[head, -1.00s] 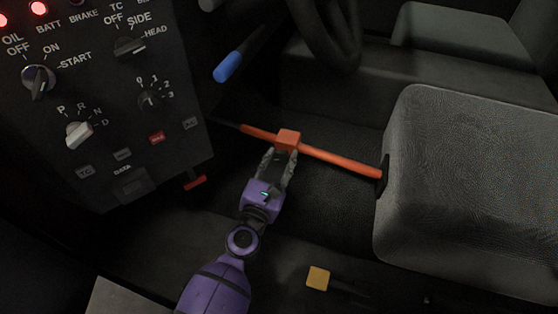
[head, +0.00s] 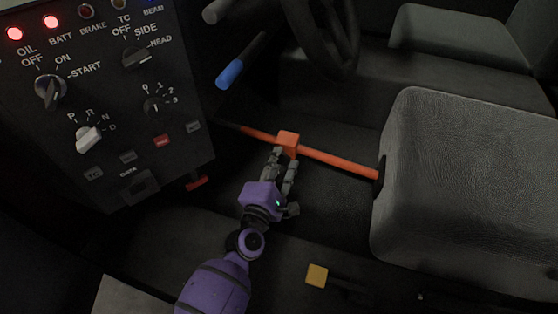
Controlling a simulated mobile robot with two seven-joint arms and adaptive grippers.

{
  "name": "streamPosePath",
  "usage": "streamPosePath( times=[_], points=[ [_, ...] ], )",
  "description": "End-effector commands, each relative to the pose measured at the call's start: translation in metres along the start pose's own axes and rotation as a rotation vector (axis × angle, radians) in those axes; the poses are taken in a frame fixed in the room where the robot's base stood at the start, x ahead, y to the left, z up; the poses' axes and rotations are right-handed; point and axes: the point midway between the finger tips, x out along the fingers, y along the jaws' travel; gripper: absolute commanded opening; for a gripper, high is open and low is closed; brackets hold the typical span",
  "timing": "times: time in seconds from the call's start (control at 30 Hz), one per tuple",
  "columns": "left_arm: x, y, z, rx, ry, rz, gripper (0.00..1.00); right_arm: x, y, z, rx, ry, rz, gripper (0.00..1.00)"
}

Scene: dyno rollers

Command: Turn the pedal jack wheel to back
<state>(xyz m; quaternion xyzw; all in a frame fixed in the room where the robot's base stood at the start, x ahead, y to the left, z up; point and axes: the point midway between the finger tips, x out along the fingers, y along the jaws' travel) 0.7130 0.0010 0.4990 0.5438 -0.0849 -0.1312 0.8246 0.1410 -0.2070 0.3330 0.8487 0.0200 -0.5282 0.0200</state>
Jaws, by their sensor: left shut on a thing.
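The pedal jack is a thin orange rod (head: 335,161) running from the grey seat cushion at right toward the dark floor at left. An orange block (head: 288,139), which appears to be its wheel, sits on the rod. My purple left gripper (head: 284,155) is shut on the near side of this block, its grey fingers at the block's lower edge. The fingers partly hide the contact. The rod's left end fades into shadow. My right gripper is not in view.
A control panel (head: 110,110) with knobs and red lights stands at left. A blue-tipped lever (head: 229,74) and a dark steering wheel (head: 340,45) are beyond the rod. A seat cushion (head: 470,170) fills the right. A yellow block (head: 317,275) lies low in front.

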Motion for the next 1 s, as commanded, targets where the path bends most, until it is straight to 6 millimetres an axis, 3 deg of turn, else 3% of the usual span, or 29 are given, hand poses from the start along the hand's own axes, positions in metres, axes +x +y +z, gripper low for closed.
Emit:
streamPosePath(
  times=[0.03,1.0],
  points=[
    [0.002,0.007,0.001,0.046,0.000,0.011,0.09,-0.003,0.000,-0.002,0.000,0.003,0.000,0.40],
    [0.002,0.003,0.007,0.932,0.000,0.012,0.09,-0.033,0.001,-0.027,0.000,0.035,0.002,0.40]
  ],
)
